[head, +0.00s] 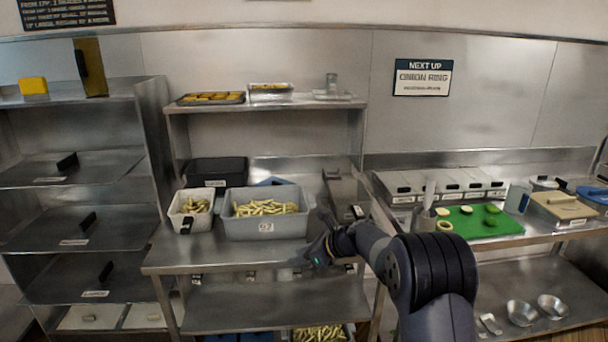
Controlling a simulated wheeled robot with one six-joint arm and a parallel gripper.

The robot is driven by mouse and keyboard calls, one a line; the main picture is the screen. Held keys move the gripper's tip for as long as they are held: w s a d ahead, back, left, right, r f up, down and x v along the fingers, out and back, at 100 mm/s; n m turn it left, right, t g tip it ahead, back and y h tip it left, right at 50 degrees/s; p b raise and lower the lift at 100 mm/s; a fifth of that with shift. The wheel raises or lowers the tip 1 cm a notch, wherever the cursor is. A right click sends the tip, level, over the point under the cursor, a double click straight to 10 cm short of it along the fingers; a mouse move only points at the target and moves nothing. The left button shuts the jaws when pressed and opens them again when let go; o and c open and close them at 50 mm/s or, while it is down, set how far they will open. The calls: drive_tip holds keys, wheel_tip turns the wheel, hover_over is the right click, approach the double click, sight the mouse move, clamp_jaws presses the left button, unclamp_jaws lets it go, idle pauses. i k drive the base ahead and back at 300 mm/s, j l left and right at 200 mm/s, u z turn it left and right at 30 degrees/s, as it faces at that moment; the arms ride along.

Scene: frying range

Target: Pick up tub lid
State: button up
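I cannot tell for certain which thing is the tub lid. A beige lid with a small handle (563,205) lies on a container at the right end of the right counter. A blue lid-like piece (595,193) is beside it at the picture's edge. Another blue piece (270,182) shows partly behind the grey tub (268,226), which is open and holds cut fries. My gripper (318,252) is low at the front edge of the middle counter, right of the grey tub. Its fingers are small and dark, so I cannot tell whether it is open. No lid shows in it.
A white tub of fries (190,222) and a black box (217,172) stand left of and behind the grey tub. Lidded bins (440,182) and a green board (478,221) with vegetable pieces fill the right counter. Metal bowls (521,313) sit below.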

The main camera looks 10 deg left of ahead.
sight(277, 185)
drive_tip(key=i+j+z, duration=0.3)
drive_tip(key=i+j, duration=0.35)
drive_tip(key=i+j+z, duration=0.25)
drive_tip(key=i+j, duration=0.4)
drive_tip(key=j, duration=0.15)
drive_tip(key=i+j+u, duration=0.1)
drive_tip(key=i+j, duration=0.15)
drive_tip(key=j, duration=0.1)
